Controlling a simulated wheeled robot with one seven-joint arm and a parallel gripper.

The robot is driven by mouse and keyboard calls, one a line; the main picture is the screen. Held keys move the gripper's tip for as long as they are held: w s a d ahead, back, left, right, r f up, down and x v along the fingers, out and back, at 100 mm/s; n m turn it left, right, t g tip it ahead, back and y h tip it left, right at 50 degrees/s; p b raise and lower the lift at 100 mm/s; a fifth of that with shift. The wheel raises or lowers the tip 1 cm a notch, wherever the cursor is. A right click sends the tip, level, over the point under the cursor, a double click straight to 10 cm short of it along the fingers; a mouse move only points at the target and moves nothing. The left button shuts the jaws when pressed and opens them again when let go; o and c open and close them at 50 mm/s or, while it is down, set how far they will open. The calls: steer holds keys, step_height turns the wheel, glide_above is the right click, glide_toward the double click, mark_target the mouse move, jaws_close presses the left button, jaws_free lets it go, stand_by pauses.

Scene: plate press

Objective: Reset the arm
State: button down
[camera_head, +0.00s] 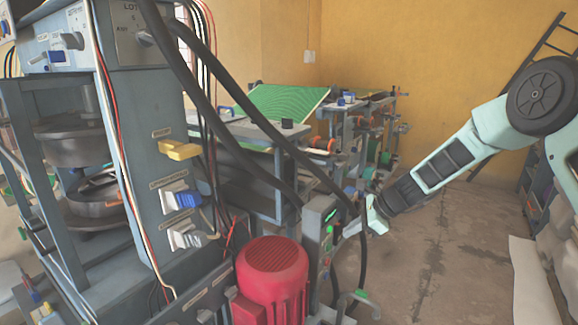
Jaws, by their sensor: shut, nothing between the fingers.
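My arm reaches in from the right edge, pale green with dark panels, and slants down to the left. My gripper (352,229) is at its end, shut and empty, beside a narrow grey control box (314,232) with small green and red buttons. I cannot tell whether the fingertips touch the box. The plate press (155,110) fills the left side, with round dark plates inside its frame.
A red motor (272,280) stands at the bottom centre. Thick black cables hang from the press to the control box. Behind is a workbench with a green sheet (282,103) and other machinery. A ladder (545,45) leans at the right wall. The concrete floor (440,250) is open at right.

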steer(key=s+a+r+n+g+h+p, duration=0.1)
steer(key=s+a+r+n+g, duration=0.1)
steer(key=s+a+r+n, duration=0.6)
steer(key=s+a+r+n+g+h+p, duration=0.1)
steer(key=s+a+r+n+p, duration=0.25)
steer(key=s, duration=0.85)
steer(key=s+d+r+n+h, duration=0.2)
steer(key=s+n, duration=0.6)
steer(key=s, duration=0.4)
steer(key=s+d+r+n+h, duration=0.2)
steer(key=s+d+r+n, duration=0.1)
steer(key=s+n, duration=0.5)
steer(key=s+d, duration=0.1)
steer(key=s, duration=0.2)
steer(key=shift+s+r+h+p, duration=0.35)
steer(key=shift+s+h+p, duration=0.05)
